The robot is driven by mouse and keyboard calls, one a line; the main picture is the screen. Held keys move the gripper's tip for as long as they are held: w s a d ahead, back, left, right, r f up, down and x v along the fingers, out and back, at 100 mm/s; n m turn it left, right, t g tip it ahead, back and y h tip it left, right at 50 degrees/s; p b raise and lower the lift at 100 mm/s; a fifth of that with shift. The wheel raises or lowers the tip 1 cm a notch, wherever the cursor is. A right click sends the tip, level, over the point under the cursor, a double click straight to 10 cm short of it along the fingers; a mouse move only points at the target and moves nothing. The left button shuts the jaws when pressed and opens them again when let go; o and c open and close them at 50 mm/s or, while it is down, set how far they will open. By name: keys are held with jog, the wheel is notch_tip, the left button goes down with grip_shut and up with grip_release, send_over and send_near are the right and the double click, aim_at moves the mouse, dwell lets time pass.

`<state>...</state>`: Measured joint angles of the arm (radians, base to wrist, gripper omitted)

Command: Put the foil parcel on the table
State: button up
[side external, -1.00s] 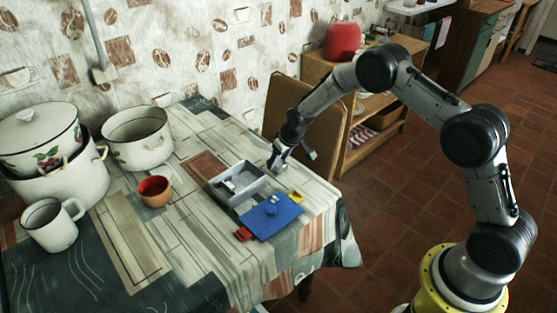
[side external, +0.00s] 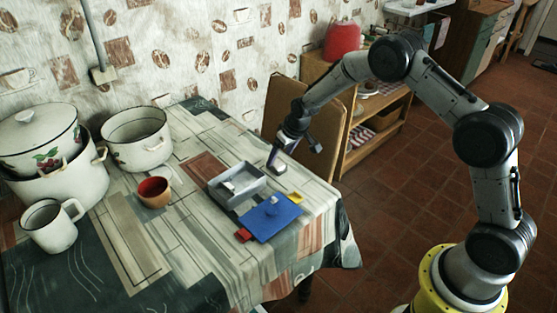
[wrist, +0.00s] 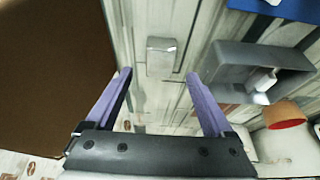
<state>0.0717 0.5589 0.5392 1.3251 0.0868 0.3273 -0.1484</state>
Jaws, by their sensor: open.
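The silvery foil parcel (wrist: 162,57), a small block, lies on the patterned tablecloth in the wrist view. It is beyond my fingertips, roughly in line with the gap between them, and apart from both. My gripper (wrist: 158,75) is open and empty, with two purple fingers. In the side view my gripper (side external: 274,161) is low over the table's back right edge; I cannot make out the parcel there. The table (side external: 185,230) is covered with the cloth.
A grey open box (side external: 237,198) holds a small pale object (wrist: 263,82). A blue lid (side external: 270,217), a red block (side external: 243,235), a yellow piece (side external: 295,198) and an orange cup (side external: 154,192) are nearby. A chair (side external: 333,128) stands by the edge; pots (side external: 137,140) are left.

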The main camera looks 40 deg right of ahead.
jog(key=v, duration=0.8)
jog(key=s+a+r, duration=0.2)
jog(key=s+r, duration=1.2)
jog(key=r, duration=0.2)
jog(key=s+r, duration=0.1)
jog(key=s, duration=1.1)
jog(key=s+a+r+t, duration=0.1)
jog(key=s, duration=1)
jog(key=shift+s+a+r, duration=0.25)
jog(key=shift+s+r, duration=0.05)
jog(key=shift+s, duration=0.1)
